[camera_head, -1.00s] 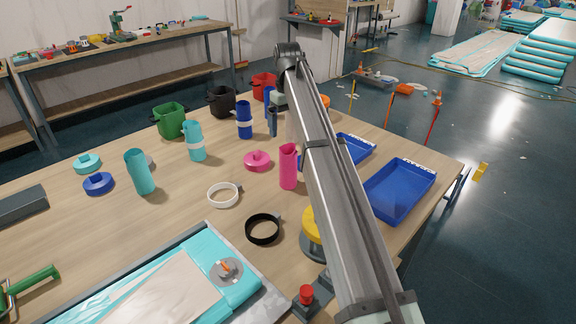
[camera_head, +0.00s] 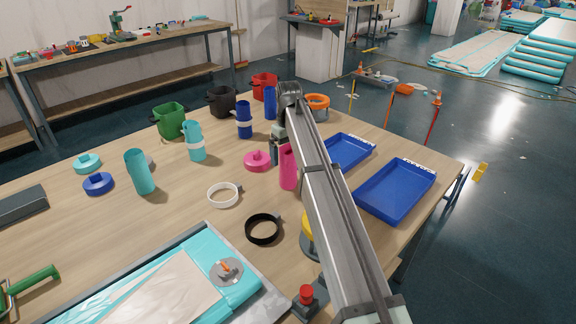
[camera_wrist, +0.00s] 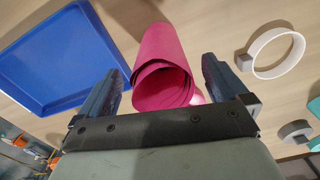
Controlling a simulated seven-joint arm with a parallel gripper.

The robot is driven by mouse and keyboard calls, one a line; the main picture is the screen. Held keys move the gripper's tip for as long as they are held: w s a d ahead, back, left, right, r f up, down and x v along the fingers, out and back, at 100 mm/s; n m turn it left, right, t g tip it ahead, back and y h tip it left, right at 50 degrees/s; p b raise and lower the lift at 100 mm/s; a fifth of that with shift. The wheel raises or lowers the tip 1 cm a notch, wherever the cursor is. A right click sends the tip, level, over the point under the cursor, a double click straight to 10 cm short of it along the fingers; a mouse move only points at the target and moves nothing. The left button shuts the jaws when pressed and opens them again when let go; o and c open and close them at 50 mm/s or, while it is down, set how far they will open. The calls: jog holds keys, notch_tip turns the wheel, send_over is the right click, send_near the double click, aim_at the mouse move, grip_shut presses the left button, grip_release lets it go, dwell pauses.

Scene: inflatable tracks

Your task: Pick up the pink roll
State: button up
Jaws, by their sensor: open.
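The pink roll (camera_head: 288,167) stands upright on the wooden table, partly hidden by my arm in the head view. In the wrist view the pink roll (camera_wrist: 163,68) shows its open spiral end, between the two fingers of my gripper (camera_wrist: 160,88). My gripper is open, with a gap on each side of the roll, and no finger visibly touches it. In the head view my gripper (camera_head: 277,150) is mostly hidden by the arm, beside and behind the roll.
A pink tape ring (camera_head: 257,161) lies close left of the roll. White (camera_head: 223,195) and black (camera_head: 262,229) rings lie nearer. Blue trays (camera_head: 396,190) are at right. Teal (camera_head: 139,172) and blue (camera_head: 244,120) rolls stand at left and behind.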

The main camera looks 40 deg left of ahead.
jog(key=c, duration=1.7)
jog(key=shift+r, duration=0.1)
